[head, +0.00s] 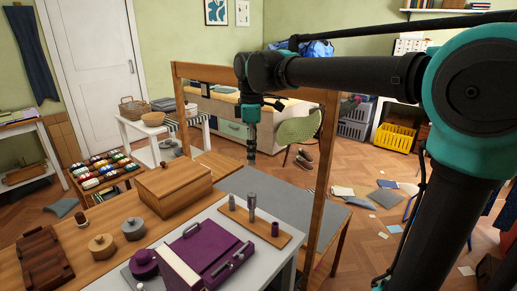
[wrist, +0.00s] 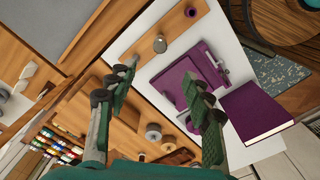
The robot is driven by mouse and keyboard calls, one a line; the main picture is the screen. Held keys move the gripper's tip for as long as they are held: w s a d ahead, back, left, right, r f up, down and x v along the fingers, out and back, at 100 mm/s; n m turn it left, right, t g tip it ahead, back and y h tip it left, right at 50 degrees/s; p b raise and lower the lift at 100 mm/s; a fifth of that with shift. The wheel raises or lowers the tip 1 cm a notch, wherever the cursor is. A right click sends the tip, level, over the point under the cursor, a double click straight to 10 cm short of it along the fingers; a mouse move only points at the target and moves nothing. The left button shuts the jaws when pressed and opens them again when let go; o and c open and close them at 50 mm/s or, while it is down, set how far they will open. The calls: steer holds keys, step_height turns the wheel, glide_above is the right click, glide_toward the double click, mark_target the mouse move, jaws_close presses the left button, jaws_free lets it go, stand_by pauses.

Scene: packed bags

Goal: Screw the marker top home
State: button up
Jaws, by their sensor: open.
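A wooden board (head: 262,229) on the grey-white tabletop bears a tall grey upright piece (head: 251,207), a shorter grey piece (head: 231,202) and a dark purple cylinder (head: 275,229). I cannot tell which of them is the marker and which its top. In the wrist view, the purple cylinder (wrist: 190,11) is at the top and the tall grey piece (wrist: 160,45) is seen from above. My gripper (wrist: 157,86) is open and empty, its two fingers well apart. In the head view it hangs above and behind the board, touching nothing.
A purple case (head: 205,250) lies just in front of the board, with a round purple pot (head: 143,263) at its left. A wooden box (head: 173,188) and lidded round pots (head: 102,246) stand left. A wooden frame post (head: 322,175) rises right of the board.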

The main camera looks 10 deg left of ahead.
mark_target(252, 194)
steer(key=f, duration=1.7)
steer(key=shift+a, duration=0.2)
jaws_close()
steer(key=shift+m, duration=1.6)
steer(key=shift+m, duration=1.7)
